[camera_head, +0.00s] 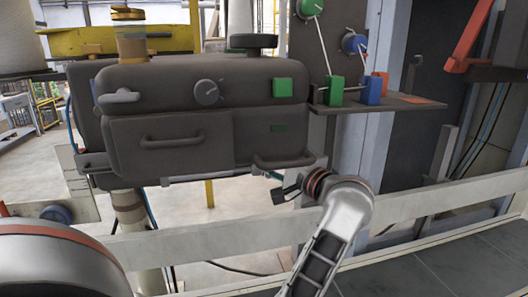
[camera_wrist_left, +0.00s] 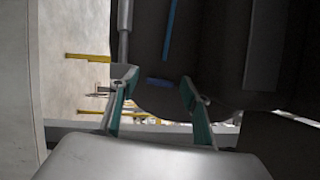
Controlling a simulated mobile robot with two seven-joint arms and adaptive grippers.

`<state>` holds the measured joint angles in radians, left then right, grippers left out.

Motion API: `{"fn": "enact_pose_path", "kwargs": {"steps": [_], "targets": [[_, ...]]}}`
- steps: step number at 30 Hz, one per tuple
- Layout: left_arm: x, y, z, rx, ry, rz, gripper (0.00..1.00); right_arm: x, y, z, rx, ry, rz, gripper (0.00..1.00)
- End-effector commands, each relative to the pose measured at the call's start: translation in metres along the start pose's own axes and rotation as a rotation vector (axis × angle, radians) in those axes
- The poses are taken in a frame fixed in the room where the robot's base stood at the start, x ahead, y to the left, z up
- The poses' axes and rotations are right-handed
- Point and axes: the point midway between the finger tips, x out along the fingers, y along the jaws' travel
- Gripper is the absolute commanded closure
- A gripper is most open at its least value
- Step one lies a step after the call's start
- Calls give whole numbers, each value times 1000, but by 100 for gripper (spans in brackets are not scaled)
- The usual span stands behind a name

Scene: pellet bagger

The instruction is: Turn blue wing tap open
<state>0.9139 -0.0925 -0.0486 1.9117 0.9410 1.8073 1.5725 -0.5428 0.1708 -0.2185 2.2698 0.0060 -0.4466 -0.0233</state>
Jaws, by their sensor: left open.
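Several blue parts show in the head view, and I cannot tell for certain which is the wing tap. A blue upright block (camera_head: 371,90) stands on the dark shelf at right, with a pale line to a blue round disc (camera_head: 355,43). A blue cap (camera_head: 57,213) shows at lower left. The left wrist view has a blue strip (camera_wrist_left: 168,30) and a short blue patch (camera_wrist_left: 158,83) against dark surfaces. My left gripper (camera_wrist_left: 158,84) is open, with nothing seen between its fingers. In the head view it appears below the machine's right end, small and partly hidden. My right gripper is not seen.
The dark machine (camera_head: 170,100) with handles, a grey knob (camera_head: 207,92) and a green button (camera_head: 282,87) fills the middle. A green block (camera_head: 336,90) stands beside the blue one on the shelf (camera_head: 408,101). A pale rail (camera_head: 190,243) crosses in front.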

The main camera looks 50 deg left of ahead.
Motion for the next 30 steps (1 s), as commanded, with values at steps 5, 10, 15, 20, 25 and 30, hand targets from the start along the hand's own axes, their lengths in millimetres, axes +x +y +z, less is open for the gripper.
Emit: {"fn": "enact_pose_path", "kwargs": {"steps": [5, 10, 15, 20, 25, 30], "targets": [[-26, 1, -1, 2, 5, 2, 53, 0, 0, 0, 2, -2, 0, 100], [-62, 1, -1, 2, 5, 4, 53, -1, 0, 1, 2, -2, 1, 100], [-92, 1, -1, 1, 4, 3, 53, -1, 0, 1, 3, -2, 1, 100], [-110, 1, 0, 1, 2, 2, 53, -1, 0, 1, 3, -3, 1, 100], [-117, 0, 0, 0, 1, 1, 53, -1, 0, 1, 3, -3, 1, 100], [-117, 0, 0, 0, 1, 1, 53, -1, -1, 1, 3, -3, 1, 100]]}}
